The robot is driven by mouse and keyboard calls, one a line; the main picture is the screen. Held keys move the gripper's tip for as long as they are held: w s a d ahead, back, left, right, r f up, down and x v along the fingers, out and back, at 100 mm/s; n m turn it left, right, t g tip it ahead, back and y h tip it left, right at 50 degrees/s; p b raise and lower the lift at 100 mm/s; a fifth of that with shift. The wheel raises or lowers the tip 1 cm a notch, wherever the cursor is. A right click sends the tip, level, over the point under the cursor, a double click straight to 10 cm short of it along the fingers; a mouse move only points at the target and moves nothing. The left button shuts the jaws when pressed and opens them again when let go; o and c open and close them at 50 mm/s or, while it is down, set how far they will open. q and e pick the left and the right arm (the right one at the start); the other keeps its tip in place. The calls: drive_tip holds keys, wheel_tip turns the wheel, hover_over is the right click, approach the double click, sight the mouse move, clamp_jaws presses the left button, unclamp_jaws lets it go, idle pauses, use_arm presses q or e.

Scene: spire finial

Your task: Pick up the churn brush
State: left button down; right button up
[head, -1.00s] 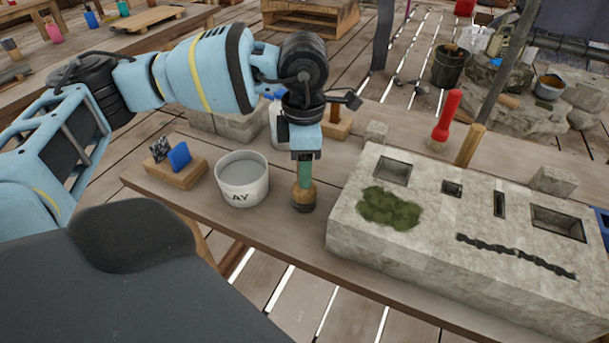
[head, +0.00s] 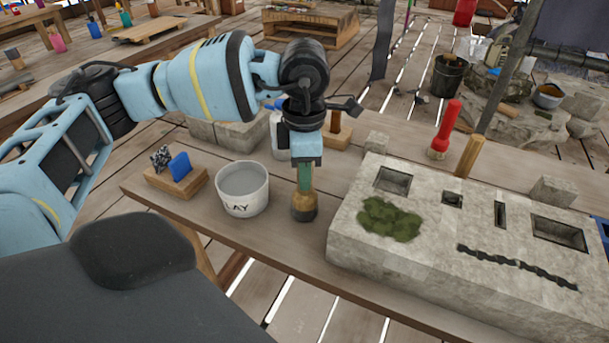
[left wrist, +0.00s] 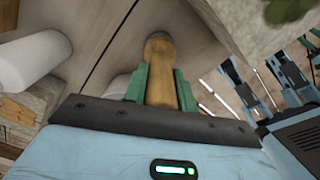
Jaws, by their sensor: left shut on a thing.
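The brush (head: 304,206), with a tan wooden body and dark lower end, stands upright at the table's front edge, between the white bucket and the stone block. My left gripper (head: 304,176) is shut on its upper part from above. In the left wrist view the brush's wooden handle (left wrist: 161,60) lies between the green fingers of my left gripper (left wrist: 160,85). I cannot tell whether the brush's lower end touches the table. Blue and black parts, apparently my right arm, show at the right of the left wrist view; their finger state is unclear.
A white bucket (head: 242,189) stands just left of the brush. A wooden holder (head: 177,182) with a blue item is farther left. The stone block (head: 345,225) with recesses and moss (head: 388,219) is close on the right. A red-handled brush (head: 447,125) stands behind it.

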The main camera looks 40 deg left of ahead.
use_arm(q)
wheel_tip(320, 180, up, 9)
drive_tip(key=shift+r, duration=0.1)
idle(0.4)
